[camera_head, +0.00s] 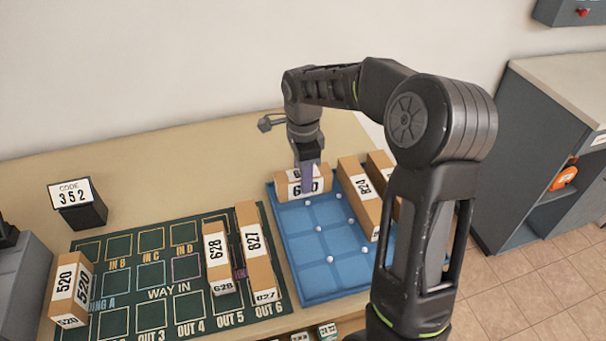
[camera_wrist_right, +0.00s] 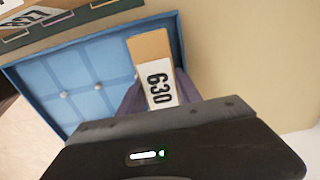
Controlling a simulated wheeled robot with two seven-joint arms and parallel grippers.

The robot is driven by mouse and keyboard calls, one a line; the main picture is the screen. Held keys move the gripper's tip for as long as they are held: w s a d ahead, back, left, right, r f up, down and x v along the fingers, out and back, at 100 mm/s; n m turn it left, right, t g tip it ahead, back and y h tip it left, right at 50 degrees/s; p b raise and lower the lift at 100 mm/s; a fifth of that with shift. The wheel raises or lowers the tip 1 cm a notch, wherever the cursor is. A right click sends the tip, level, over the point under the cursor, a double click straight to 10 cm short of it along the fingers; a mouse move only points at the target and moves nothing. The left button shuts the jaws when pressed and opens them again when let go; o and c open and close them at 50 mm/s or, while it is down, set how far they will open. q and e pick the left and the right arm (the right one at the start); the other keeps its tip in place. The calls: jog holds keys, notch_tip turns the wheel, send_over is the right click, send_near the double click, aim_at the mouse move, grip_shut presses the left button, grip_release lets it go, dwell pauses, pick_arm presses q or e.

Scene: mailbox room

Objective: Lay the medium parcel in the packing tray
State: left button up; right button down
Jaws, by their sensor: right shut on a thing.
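The blue packing tray (camera_head: 318,292) lies on the table right of the green mat. My right gripper (camera_head: 307,180) points down at the tray's back left corner and is shut on the parcel labelled 630 (camera_head: 287,187), which sits at the tray's back edge. In the right wrist view the 630 parcel (camera_wrist_right: 152,50) shows between the fingers, with the tray (camera_wrist_right: 100,75) beside it. I cannot tell whether the parcel touches the tray floor. My left gripper is not in view.
A code block reading 352 (camera_head: 78,203) stands at the back left. The tray's middle and front are bare except for small white knobs. A grey cabinet (camera_head: 530,150) stands at right.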

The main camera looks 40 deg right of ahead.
jog(key=c, duration=0.8)
grip_release()
jog(key=shift+c, duration=0.2)
notch_tip(320, 180, up, 12)
jog(key=shift+p, duration=0.35)
jog(key=shift+r, duration=0.1)
